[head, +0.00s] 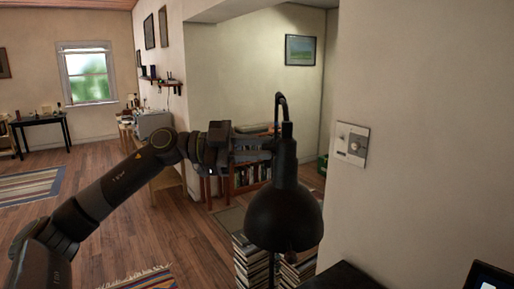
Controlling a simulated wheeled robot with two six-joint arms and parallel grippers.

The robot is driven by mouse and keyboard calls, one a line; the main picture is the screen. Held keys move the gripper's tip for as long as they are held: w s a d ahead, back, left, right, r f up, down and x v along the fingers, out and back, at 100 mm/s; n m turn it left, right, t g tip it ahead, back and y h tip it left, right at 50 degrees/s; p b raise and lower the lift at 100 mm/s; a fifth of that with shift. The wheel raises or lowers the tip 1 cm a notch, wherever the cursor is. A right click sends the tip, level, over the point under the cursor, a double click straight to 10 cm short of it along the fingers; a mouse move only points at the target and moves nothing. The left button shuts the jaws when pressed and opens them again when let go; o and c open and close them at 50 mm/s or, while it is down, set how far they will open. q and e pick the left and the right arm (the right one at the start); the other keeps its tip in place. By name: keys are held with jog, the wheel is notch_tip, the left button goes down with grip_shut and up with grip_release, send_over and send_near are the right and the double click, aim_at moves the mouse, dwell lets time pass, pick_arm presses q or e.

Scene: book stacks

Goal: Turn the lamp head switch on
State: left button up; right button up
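A black desk lamp with a bell-shaped head (284,215) hangs in the middle right of the head view, its opening facing down. Its curved neck rises above the narrow top of the head. No glow shows from the lamp. I cannot make out its switch clearly. My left gripper (262,150) reaches in from the left, level with the narrow upper part of the lamp head. Its tips are close beside the lamp or overlap it in the picture; I cannot tell whether they touch. Its finger opening is unclear. My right gripper is not in view.
Stacks of books (249,262) stand on the floor behind the lamp. A wall plate with knobs (351,144) is on the wall to the right. A dark surface (345,277) lies below it. A bookcase (245,178) is behind my gripper. Wooden floor lies open at left.

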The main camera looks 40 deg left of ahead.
pick_arm(q)
grip_shut()
jog(key=shift+m, duration=0.3)
jog(key=shift+m+b, duration=3.65)
jog(key=shift+m, duration=4.75)
jog(key=shift+y, duration=0.3)
jog(key=shift+o, duration=2.3)
grip_release()
